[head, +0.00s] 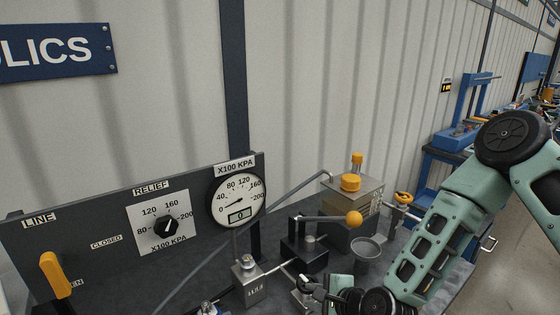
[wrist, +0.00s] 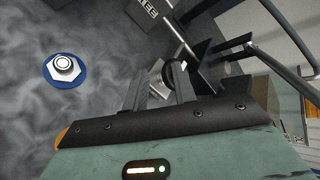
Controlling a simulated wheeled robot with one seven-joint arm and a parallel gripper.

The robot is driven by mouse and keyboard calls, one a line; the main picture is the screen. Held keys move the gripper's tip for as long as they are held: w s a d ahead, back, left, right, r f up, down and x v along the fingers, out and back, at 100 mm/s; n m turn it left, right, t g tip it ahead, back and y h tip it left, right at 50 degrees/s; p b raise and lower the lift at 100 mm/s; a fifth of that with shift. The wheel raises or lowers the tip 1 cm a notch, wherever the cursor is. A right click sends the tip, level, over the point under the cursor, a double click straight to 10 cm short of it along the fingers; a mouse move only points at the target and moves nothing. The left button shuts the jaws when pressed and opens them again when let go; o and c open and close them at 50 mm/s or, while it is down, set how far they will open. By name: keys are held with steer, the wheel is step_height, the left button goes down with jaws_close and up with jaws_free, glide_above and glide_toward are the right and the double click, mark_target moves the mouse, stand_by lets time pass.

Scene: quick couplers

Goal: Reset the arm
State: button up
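My gripper (head: 318,293) is low over the bench at the bottom of the head view, to the right of a silver fitting block (head: 250,285). My arm reaches down to it from the right. In the wrist view the two fingers of my gripper (wrist: 158,82) stand apart. A pale metal fitting with a dark ring (wrist: 169,74) shows between and beyond the fingertips; I cannot tell whether a finger touches it. A hex fitting with a blue collar (wrist: 65,69) stands to the left, clear of the fingers.
A gauge panel (head: 104,240) with a yellow line lever (head: 55,274), relief dial (head: 170,226) and gauge (head: 238,200) stands at left. A hand pump lever with a yellow knob (head: 354,218), a grey cup (head: 367,250) and a tank with a yellow cap (head: 351,183) crowd the gripper's far side.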

steer(key=s+d+r+n+g+h+b, duration=0.2)
steer(key=s+r+n, duration=0.5)
steer(key=s+n, duration=0.5)
steer(key=s+d+r+n+g+h+b, duration=0.3)
steer(key=s+r+n+g, duration=0.3)
steer(key=s+n, duration=0.6)
step_height(320, 180, up, 2)
steer(key=shift+s+d+r+h, duration=0.2)
steer(key=shift+s+d+h, duration=0.3)
steer(key=shift+s+h, duration=0.15)
steer(key=shift+o, duration=0.3)
